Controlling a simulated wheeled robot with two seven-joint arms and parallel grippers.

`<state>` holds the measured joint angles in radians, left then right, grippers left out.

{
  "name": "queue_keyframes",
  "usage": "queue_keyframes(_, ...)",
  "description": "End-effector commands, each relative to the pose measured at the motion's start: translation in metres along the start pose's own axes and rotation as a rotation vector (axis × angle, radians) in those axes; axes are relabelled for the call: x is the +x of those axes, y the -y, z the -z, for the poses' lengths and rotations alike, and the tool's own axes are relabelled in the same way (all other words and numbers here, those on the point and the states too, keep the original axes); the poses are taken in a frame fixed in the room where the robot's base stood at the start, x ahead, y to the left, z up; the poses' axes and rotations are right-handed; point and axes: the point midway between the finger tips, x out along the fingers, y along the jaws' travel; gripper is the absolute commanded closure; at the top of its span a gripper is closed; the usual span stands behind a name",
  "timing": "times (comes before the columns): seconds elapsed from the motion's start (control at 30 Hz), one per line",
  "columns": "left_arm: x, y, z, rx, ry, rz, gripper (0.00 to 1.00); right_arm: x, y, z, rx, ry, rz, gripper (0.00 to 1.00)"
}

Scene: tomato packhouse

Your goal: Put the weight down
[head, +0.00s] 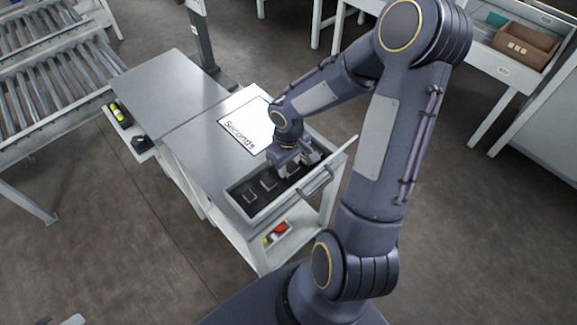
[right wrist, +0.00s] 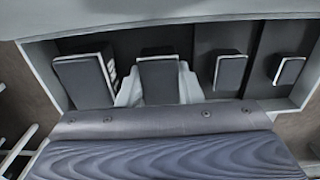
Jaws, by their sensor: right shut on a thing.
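My right gripper (head: 298,163) reaches down into the open drawer (head: 238,203) of the grey bench. In the right wrist view the gripper (right wrist: 158,92) has its pale fingers on both sides of a dark block-shaped weight (right wrist: 160,76) and is shut on it. The weight is within the drawer's outline; whether it touches the drawer floor I cannot tell. Other dark weights with pale edges stand in the drawer, one to the left (right wrist: 84,80) and two to the right (right wrist: 230,72). The head view partly hides the held weight behind the gripper. My left gripper is not in view.
A white sign reading "Seconds" (head: 243,126) lies on the bench top (head: 190,140). A lower shelf holds a small tray with red and yellow items (head: 275,234). Roller conveyors (head: 60,85) stand at left, and a table with a brown box (head: 525,45) at upper right.

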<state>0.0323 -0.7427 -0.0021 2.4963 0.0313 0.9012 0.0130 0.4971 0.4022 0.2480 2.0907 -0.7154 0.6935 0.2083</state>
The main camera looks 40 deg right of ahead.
Motion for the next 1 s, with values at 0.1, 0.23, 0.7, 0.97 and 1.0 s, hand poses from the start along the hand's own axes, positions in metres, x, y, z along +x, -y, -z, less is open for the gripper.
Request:
queue_keyframes(0.1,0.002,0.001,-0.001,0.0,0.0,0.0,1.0,0.009,0.0,0.0,0.001,-0.002,0.0,1.0)
queue_keyframes(0.23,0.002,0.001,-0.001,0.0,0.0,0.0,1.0,0.008,0.0,0.001,0.001,-0.003,-0.001,1.0)
queue_keyframes(0.7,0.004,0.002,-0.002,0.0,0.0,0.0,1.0,0.011,0.0,0.0,0.001,-0.001,0.0,0.58)
queue_keyframes(0.97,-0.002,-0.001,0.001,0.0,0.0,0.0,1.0,-0.006,-0.001,0.001,0.001,-0.005,-0.003,0.58)
queue_keyframes(1.0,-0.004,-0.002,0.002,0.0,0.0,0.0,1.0,-0.013,-0.001,0.001,0.002,-0.005,-0.004,0.58)
